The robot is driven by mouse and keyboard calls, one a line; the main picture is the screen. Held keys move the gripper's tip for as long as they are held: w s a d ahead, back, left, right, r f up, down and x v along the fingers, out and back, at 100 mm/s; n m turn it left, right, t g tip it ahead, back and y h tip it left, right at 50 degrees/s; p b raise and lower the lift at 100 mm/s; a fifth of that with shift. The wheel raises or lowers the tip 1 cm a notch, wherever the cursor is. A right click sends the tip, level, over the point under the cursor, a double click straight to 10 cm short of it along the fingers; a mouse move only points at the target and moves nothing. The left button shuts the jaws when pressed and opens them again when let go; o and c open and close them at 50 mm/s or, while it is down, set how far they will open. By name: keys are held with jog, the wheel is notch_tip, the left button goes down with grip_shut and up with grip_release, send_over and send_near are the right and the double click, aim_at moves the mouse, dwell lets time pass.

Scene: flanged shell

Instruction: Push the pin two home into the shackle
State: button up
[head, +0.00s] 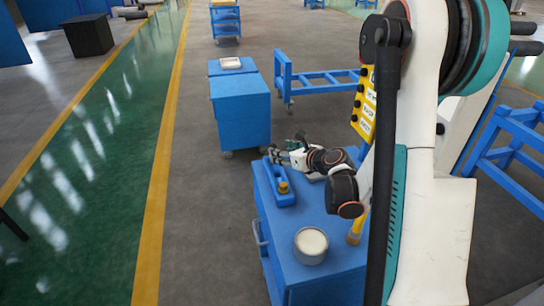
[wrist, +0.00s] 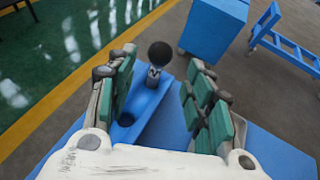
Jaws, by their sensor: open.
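The shackle (head: 280,196) is a long blue block on the blue cart top; it also shows in the wrist view (wrist: 147,107), with a round dark hole in its upper face. A pin (wrist: 153,76) with a bare metal shank and a dark ball head stands up at its far end, its shank partly exposed above the blue. I cannot tell its number. My gripper (wrist: 160,62) is open, with one green-padded finger on each side of the pin and clear gaps to both. In the head view my gripper (head: 286,154) is over the shackle's far end. A yellow piece (head: 283,187) sits at the shackle's near part.
A round tin (head: 311,247) and a yellow post (head: 355,234) stand nearer on the cart top (head: 335,277). A blue cabinet (head: 240,115) stands beyond the cart, beside a blue frame (head: 325,79). Open floor lies to the left.

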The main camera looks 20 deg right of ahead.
jog(key=b+x, duration=0.2)
jog(key=x, duration=0.4)
jog(key=shift+w+a, duration=0.1)
jog(key=shift+w, duration=0.25)
jog(key=shift+s, duration=0.1)
grip_shut()
